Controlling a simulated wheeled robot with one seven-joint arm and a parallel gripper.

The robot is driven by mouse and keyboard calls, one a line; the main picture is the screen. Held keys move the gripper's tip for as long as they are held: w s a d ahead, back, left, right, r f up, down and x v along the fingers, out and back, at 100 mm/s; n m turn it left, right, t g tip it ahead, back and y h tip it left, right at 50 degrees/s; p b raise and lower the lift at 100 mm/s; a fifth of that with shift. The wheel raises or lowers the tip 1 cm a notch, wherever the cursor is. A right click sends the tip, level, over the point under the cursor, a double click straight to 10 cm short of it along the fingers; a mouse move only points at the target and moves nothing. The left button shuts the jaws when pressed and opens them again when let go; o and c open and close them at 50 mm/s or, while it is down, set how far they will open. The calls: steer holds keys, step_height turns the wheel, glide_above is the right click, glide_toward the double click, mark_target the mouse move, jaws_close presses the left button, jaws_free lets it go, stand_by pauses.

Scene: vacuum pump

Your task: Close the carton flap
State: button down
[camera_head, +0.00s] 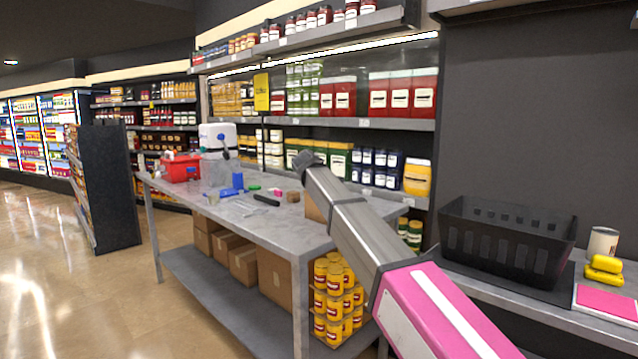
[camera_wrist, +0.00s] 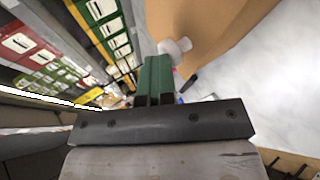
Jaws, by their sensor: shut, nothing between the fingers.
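The carton shows in the head view as a small tan cardboard patch (camera_head: 312,208) on the metal table, mostly hidden behind my arm. In the wrist view a broad tan cardboard panel (camera_wrist: 225,30) fills the top, just right of my fingers. I cannot tell whether this panel is the flap or a wall. My gripper (camera_wrist: 156,62) has its green fingers together and empty, beside the panel; contact cannot be told. In the head view the dark end of my gripper (camera_head: 304,160) is above the table, near the shelf side.
The metal table (camera_head: 225,208) holds a red bin (camera_head: 180,168), a white-topped clear container (camera_head: 217,140) and small loose parts. Stocked shelves (camera_head: 345,124) stand close behind. A black crate (camera_head: 505,240) sits on the right counter. Boxes and yellow jars (camera_head: 335,300) are under the table.

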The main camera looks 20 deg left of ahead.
steer(key=shift+f, duration=0.1)
steer(key=shift+w+d+f, duration=0.3)
steer(key=shift+w+f, duration=0.05)
steer(key=shift+w, duration=0.15)
steer(key=shift+w+r, duration=0.15)
steer(key=shift+r, duration=0.3)
steer(key=r, duration=0.1)
steer(key=s+r, duration=0.1)
steer(key=r, duration=0.2)
steer(key=shift+s+a, duration=0.1)
steer(key=shift+s, duration=0.3)
steer(key=v, duration=0.9)
steer(key=shift+s+a+f, duration=0.25)
steer(key=shift+s+f, duration=0.05)
steer(key=shift+s, duration=0.05)
